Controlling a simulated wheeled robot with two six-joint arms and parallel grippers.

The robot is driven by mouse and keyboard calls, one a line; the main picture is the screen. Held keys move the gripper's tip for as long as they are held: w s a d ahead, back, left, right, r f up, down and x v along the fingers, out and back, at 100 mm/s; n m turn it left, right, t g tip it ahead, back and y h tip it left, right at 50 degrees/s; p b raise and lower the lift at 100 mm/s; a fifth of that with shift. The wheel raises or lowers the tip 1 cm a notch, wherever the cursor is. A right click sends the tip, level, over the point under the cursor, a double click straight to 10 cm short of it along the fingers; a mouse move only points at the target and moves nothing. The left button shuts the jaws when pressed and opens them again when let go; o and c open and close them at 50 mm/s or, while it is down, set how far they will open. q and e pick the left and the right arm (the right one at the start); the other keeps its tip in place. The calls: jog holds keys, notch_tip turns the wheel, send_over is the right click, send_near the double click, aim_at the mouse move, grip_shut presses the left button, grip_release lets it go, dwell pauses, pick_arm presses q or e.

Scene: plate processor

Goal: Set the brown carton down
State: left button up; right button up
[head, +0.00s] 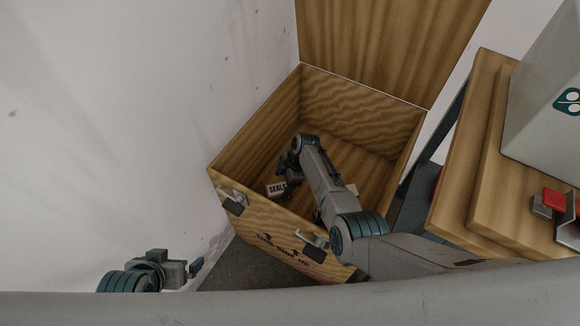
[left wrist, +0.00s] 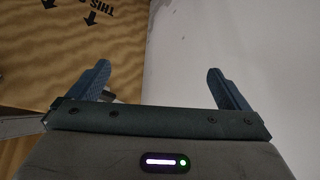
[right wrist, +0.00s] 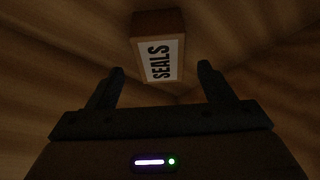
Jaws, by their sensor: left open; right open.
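The brown carton (right wrist: 158,22) has a white label reading SEALS. In the right wrist view it lies just beyond and between the open fingertips of my right gripper (right wrist: 160,85). In the head view the carton's label (head: 276,189) shows inside the wooden crate (head: 262,215), beside my right gripper (head: 287,182), which reaches down into the crate. Whether the carton touches the crate floor I cannot tell. My left gripper (head: 190,268) is open and empty, low at the left outside the crate; its fingers (left wrist: 160,85) also show in the left wrist view.
The crate's lid (head: 385,40) stands open at the back. A white wall (head: 110,120) runs along the left. At the right, a wooden surface (head: 480,150) carries a grey box (head: 545,100) and a red-topped part (head: 554,199). Metal latches (head: 233,203) stick out from the crate's front.

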pick_arm(q)
jog(key=s+a+r+g+p, duration=0.1)
jog(key=s+a+r+g+y, duration=0.1)
jog(key=shift+a+r+p, duration=0.1)
jog(key=shift+r+p, duration=0.2)
jog(key=shift+p, duration=0.05)
pick_arm(e)
jog(key=v, duration=0.7)
jog(key=shift+r, duration=0.2)
dwell(0.5)
